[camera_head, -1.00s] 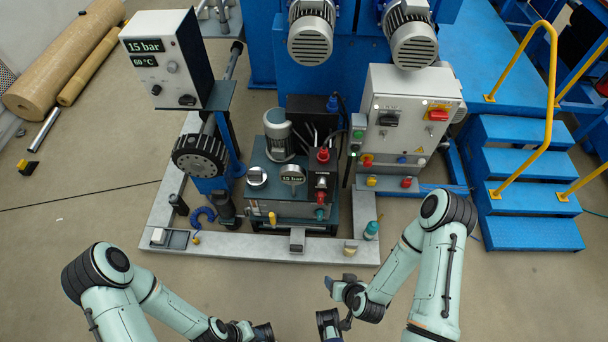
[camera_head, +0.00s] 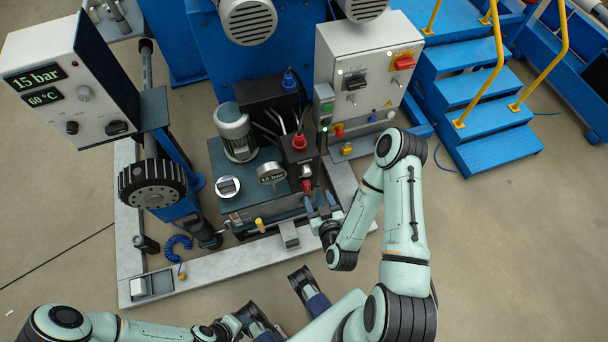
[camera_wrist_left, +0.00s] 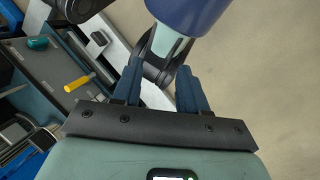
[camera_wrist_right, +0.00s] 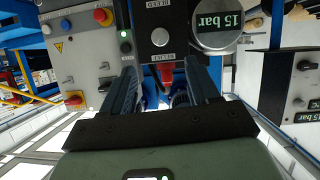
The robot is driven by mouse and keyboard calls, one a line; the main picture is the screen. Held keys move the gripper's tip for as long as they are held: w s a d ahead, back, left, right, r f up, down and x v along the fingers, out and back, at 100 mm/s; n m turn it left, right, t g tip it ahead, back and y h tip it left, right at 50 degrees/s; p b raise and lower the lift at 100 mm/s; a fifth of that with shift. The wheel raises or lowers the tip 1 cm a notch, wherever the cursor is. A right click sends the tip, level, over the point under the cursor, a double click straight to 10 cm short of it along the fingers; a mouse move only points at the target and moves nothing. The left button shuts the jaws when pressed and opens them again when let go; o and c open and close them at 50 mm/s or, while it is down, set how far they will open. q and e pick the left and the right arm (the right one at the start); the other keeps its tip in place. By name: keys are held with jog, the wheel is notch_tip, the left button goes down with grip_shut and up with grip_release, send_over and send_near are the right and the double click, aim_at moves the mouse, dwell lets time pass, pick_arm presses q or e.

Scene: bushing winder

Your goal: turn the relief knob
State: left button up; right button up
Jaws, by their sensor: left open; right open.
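The relief knob (camera_wrist_right: 166,73) is red and sits under the RELIEF label on a dark valve block (camera_wrist_right: 162,25). In the head view the red knob (camera_head: 306,186) is on the front of the block. My right gripper (camera_head: 320,206) is open just in front of it. In the right wrist view the knob shows between the two fingers, with no visible contact; its lower end is unclear. My left gripper (camera_wrist_left: 160,82) is open and empty, low in front of the machine, with part of my own arm beyond its fingertips.
A pressure gauge (camera_head: 270,172) stands left of the block, reading 15 bar. Another red knob (camera_head: 299,143) tops the block. A yellow-handled part (camera_head: 259,224) is at the tank front. A grey control cabinet (camera_head: 365,75) stands right. The floor in front is open.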

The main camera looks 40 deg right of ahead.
aim_at(308, 175)
jog(key=b+x, duration=0.6)
jog(key=x, duration=0.6)
jog(key=shift+w+f, duration=0.1)
pick_arm(q)
jog(key=w+a+f+t+y, duration=0.1)
jog(key=w+a+f+t, duration=0.1)
jog(key=w+a+f, duration=0.2)
jog(key=w+f, duration=0.3)
jog(key=w, duration=0.1)
jog(key=shift+w+f+n+t, duration=0.3)
jog(key=shift+w+f+t, duration=0.05)
jog(key=shift+f+t, duration=0.05)
pick_arm(e)
jog(key=c, duration=1)
